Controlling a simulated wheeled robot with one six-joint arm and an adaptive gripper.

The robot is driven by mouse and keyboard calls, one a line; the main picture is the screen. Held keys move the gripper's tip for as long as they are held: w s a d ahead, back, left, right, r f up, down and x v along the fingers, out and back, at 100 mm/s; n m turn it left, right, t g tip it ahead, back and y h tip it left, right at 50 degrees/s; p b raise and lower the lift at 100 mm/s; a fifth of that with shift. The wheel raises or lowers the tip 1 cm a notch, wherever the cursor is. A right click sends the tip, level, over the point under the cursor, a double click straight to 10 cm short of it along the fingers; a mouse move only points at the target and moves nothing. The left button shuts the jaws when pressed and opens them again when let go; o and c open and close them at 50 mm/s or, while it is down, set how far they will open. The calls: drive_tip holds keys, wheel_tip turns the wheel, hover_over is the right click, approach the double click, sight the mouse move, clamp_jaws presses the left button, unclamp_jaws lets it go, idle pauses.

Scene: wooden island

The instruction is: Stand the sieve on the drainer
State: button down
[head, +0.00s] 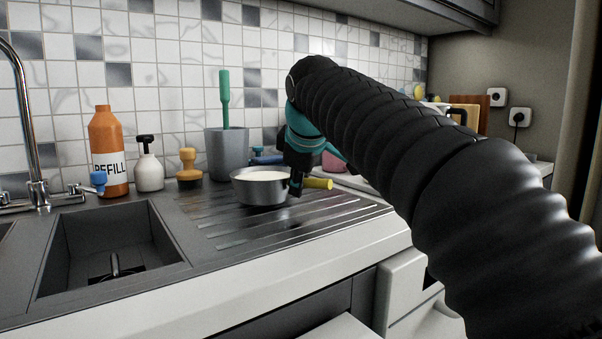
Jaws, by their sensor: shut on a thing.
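The sieve (258,191) is a round silver bowl with a pale inside, upright and level, with a yellow handle (319,184) pointing right. It is at the ribbed metal drainer (290,233) right of the sink. I cannot tell whether its base touches the ribs or is slightly above them. My gripper (296,188) comes down from above and is shut on the sieve where the bowl meets the handle. Its fingers hide that joint.
A grey tub (227,156) with a green-handled tool stands behind the sieve. A yellow-topped brush (188,168), a white pump bottle (149,166) and an orange refill bottle (108,153) stand to the left. The sink basin (108,246) is open at the left. The drainer's front is clear.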

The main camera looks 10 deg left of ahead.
drive_tip(key=shift+f, duration=0.4)
drive_tip(key=c, duration=1.1)
unclamp_jaws()
drive_tip(key=p+v, duration=0.2)
drive_tip(key=v, duration=1)
